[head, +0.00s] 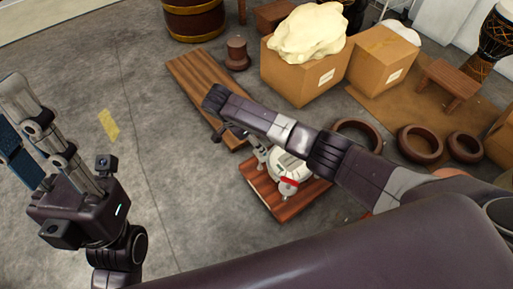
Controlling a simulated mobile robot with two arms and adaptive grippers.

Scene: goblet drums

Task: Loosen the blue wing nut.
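I cannot make out a blue wing nut in the head view. A wooden base (279,212) on the floor carries a device with a pale round part (291,167) and a red piece (289,182). My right arm crosses above it and hides much of the device. My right gripper (259,153) shows only in small part below the arm link, close to the device's far left side; its fingers and any contact are hidden. My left gripper (20,118) is raised at the far left, away from the device; the finger gap is unclear from this angle.
A plank (191,87) lies beyond the base. Cardboard boxes (290,78) (379,66), one topped by a cream bundle (309,33), stand behind. Wooden rings (420,143), a stool (449,84) and a drum (497,40) are at right.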

